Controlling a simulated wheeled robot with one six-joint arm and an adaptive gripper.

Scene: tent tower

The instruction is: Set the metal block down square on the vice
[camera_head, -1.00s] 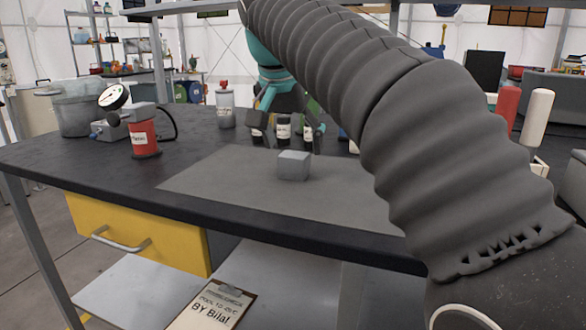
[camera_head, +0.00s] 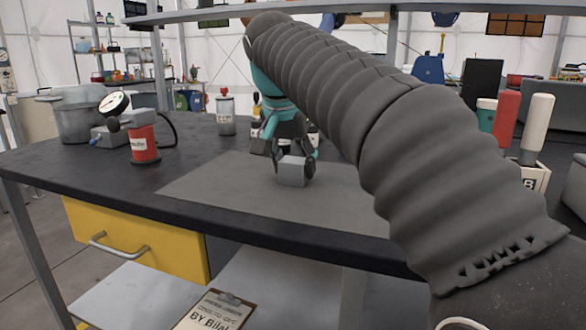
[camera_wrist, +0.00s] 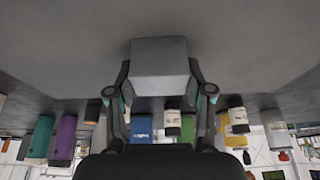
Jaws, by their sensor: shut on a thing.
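The metal block (camera_head: 291,172) is a plain light grey cube, upright at the grey mat on the bench. In the wrist view the block (camera_wrist: 158,58) sits between the two fingers. My gripper (camera_head: 294,166) is shut on the block, one dark finger against each side. I cannot tell whether the block still touches the mat. No vice is clearly recognisable; a low grey metal body (camera_head: 103,135) at the left of the bench, partly hidden by a red cylinder, is too unclear to name.
The red cylinder (camera_head: 143,143) with a gauge stands on the left of the bench, before a grey pot (camera_head: 75,118). A grey canister (camera_head: 226,116) stands farther back. Several bottles stand behind my gripper. The grey mat (camera_head: 222,184) is clear around the block.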

